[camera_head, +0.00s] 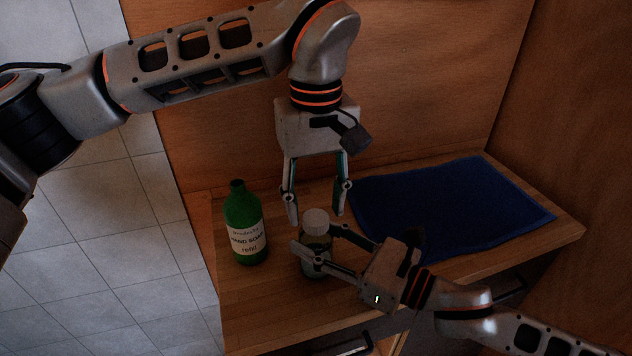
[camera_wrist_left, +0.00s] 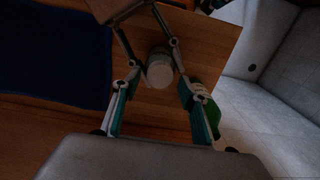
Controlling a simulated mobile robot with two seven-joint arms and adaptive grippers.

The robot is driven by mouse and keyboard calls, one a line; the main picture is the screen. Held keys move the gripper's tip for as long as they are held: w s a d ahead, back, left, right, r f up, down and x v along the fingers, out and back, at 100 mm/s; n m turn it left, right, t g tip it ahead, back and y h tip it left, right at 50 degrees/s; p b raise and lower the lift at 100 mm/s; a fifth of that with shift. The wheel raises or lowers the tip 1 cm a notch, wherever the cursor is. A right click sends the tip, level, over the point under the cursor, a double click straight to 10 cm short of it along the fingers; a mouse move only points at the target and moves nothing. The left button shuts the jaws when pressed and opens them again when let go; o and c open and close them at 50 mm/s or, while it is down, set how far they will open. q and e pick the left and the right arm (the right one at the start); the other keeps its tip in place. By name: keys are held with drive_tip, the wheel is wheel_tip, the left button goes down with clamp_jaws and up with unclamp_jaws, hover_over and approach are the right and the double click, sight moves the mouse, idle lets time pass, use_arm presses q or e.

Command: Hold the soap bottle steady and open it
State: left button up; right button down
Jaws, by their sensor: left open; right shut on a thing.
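In the left wrist view the white cap (camera_wrist_left: 160,70) shows between and beyond my left fingers. A green bottle (camera_head: 245,222) with a cream label reading hand soap refill stands upright to the left, held by neither gripper; it has a dark top.
A dark blue cloth (camera_head: 450,208) lies flat on the right of the wooden counter (camera_head: 260,310). A wooden panel (camera_head: 230,130) rises behind the counter. Drawers with handles are below its front edge. The tiled floor (camera_head: 90,240) is at the left.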

use_arm(q)
drive_tip(key=shift+f, duration=1.1)
